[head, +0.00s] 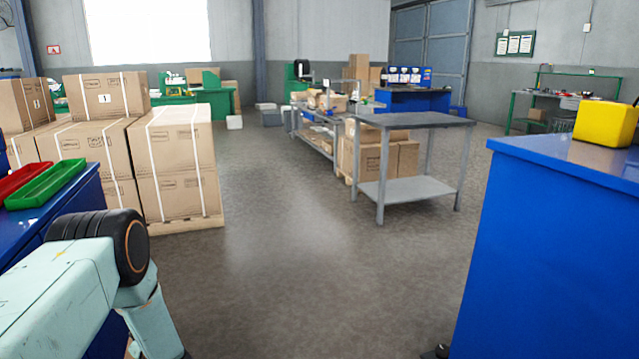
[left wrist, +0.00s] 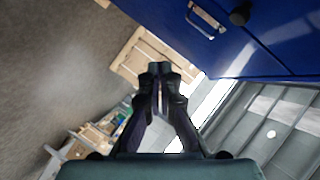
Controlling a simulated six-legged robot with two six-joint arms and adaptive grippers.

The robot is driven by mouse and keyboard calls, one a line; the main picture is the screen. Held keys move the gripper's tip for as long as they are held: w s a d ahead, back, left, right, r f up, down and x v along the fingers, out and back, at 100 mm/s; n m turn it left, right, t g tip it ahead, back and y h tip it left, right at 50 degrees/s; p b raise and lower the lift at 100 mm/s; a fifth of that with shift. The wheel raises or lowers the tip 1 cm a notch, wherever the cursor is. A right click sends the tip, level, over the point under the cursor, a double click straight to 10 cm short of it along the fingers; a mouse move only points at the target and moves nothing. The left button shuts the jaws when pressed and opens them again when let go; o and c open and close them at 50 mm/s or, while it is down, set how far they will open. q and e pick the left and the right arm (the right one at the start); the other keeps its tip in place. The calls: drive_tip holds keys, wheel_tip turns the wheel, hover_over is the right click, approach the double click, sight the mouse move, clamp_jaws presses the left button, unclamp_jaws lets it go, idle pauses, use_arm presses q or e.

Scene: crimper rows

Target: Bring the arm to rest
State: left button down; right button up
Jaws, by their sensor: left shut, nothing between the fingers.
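My left arm (head: 75,285) comes into the head view at the lower left, bent downward at a dark joint. Its gripper is below the frame there. In the left wrist view my left gripper (left wrist: 160,72) points ahead with its dark fingers together and nothing held between them. It is beside a blue cabinet (left wrist: 250,35) with a metal handle, with the floor and a wooden pallet beyond. I cannot tell the exact gap to the cabinet. My right gripper is not in view.
A blue bench with a red tray (head: 22,182) and a green tray (head: 47,184) is at the left, near my arm. Stacked cartons (head: 175,165) stand behind it. A blue cabinet (head: 560,260) with a yellow bin (head: 604,124) is at the right. The floor (head: 310,270) between is clear.

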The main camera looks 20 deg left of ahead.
use_arm(q)
drive_tip(key=s+d+f+h, duration=0.3)
drive_tip(key=d, duration=0.5)
drive_tip(key=s+d+f+h, duration=0.3)
drive_tip(key=d+f, duration=0.1)
drive_tip(key=d, duration=0.3)
drive_tip(key=s+d+f+h, duration=0.3)
drive_tip(key=s+d, duration=0.1)
drive_tip(key=d, duration=0.4)
drive_tip(key=s+d+r+m+g+h, duration=0.1)
drive_tip(key=s+d+r+g+h, duration=0.1)
drive_tip(key=s+d, duration=0.5)
drive_tip(key=s+d+r+m+g+h+p, duration=0.1)
drive_tip(key=s+d+r+g+h, duration=0.1)
drive_tip(key=s+d, duration=0.5)
drive_tip(key=s+r+g, duration=0.1)
drive_tip(key=s, duration=0.3)
drive_tip(key=shift+s+d+r+p, duration=0.2)
drive_tip(key=shift+s+d+p, duration=0.1)
drive_tip(key=shift+s+d, duration=0.1)
drive_tip(key=shift+s+a, duration=0.1)
drive_tip(key=shift+a, duration=0.1)
